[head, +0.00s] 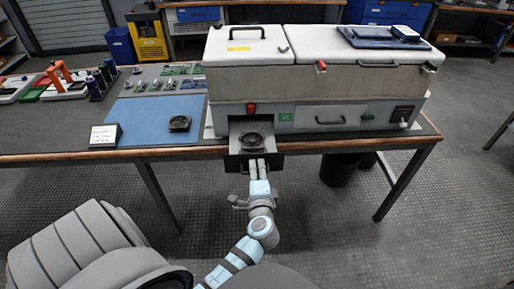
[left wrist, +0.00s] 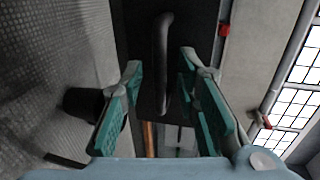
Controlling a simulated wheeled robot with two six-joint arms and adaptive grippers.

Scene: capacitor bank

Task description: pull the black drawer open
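The black drawer (head: 234,162) is at the lower left of the white and grey machine (head: 340,90). It stands out from the machine front, and a dark round part (head: 251,138) shows in its tray. My left gripper (head: 257,167) is in front of the drawer's front panel. In the left wrist view the dark bar handle (left wrist: 162,60) runs up and down between the two teal-padded fingers of the left gripper (left wrist: 163,88). The fingers are spread, with gaps to the handle on both sides. My right gripper is not in view.
A dark bin (head: 339,170) stands under the wooden-edged bench. The floor in front of the bench is open.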

